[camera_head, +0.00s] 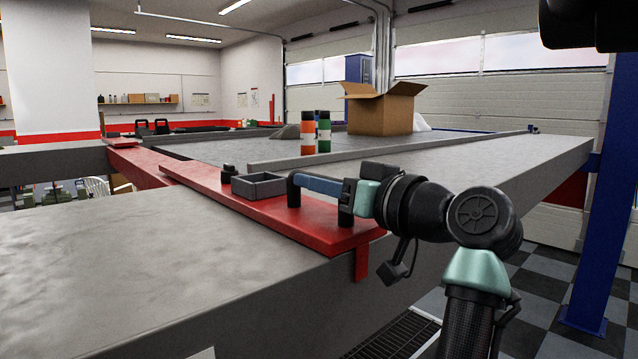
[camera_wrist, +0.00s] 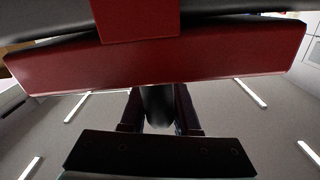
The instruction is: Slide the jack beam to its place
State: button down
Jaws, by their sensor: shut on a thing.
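The jack beam is the long red beam (camera_head: 250,205) lying across between two grey runways, with a hanging red plate at its near end. My gripper (camera_head: 298,184) reaches in from the right, low over the near part of the beam. The near end of the beam rests at the near runway (camera_head: 130,250).
A small grey open tray (camera_head: 258,186) and a dark knob (camera_head: 228,172) sit on the beam. Behind stand an orange can (camera_head: 308,133), a green can (camera_head: 324,132) and an open cardboard box (camera_head: 380,108). A blue post (camera_head: 598,240) rises at right.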

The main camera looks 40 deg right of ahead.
jog(key=c, duration=0.7)
grip_release()
jog(key=shift+s+d, duration=0.1)
jog(key=shift+d, duration=0.2)
jog(key=shift+a, duration=0.1)
jog(key=shift+s+f+b, duration=0.1)
jog(key=shift+s+b, duration=0.3)
jog(key=shift+s, duration=0.1)
jog(key=s+b, duration=0.1)
jog(key=s, duration=0.3)
jog(key=s+b, duration=0.2)
jog(key=s, duration=0.2)
jog(key=s+b, duration=0.1)
jog(key=s, duration=0.3)
jog(key=shift+d+b, duration=0.25)
jog(key=shift+b, duration=0.15)
